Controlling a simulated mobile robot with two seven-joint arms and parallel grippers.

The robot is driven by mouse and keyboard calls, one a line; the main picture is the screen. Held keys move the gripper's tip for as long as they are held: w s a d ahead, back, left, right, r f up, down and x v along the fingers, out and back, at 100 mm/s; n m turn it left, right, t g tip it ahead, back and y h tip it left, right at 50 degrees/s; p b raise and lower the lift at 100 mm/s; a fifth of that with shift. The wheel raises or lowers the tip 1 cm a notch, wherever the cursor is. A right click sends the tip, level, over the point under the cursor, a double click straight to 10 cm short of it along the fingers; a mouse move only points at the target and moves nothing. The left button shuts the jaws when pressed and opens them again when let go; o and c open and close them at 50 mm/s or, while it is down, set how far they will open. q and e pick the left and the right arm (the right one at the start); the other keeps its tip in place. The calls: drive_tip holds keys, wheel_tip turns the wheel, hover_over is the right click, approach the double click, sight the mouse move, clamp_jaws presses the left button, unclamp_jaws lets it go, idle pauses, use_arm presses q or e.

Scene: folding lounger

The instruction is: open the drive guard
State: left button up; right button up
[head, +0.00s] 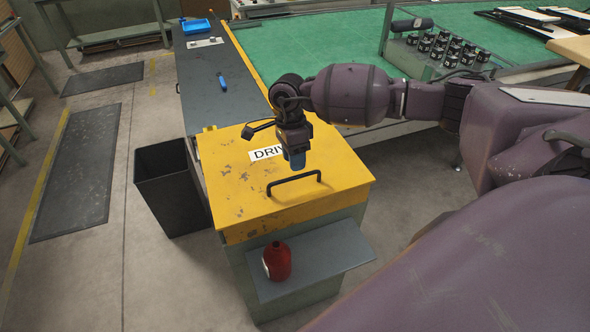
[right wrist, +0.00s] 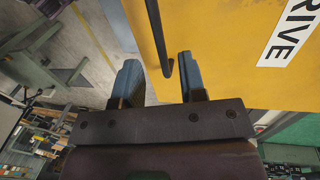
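The drive guard (head: 225,190) is a worn yellow cover with a white "DRIVE" label, lying closed on a grey-green housing. It also shows in the right wrist view (right wrist: 230,75). Its black bar handle (head: 308,174) is near the front edge. My right gripper (head: 293,163) is above the guard, just behind the handle in the head view, and partly covers the label. In the right wrist view its two blue-grey fingers (right wrist: 159,82) are apart with nothing between the tips. The handle (right wrist: 157,35) appears ahead of the gap; contact is not visible. My left gripper is out of view.
A red bottle (head: 277,261) stands on a grey shelf (head: 335,250) at the housing's front. A black bin (head: 170,185) stands left of the housing.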

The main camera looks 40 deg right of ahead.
drive_tip(key=shift+s+a+f, duration=0.1)
drive_tip(key=shift+s+f, duration=0.1)
drive_tip(key=shift+f, duration=0.85)
drive_tip(key=shift+s+a+f, duration=0.1)
drive_tip(key=shift+s+f, duration=0.05)
drive_tip(key=shift+f, duration=0.85)
clamp_jaws()
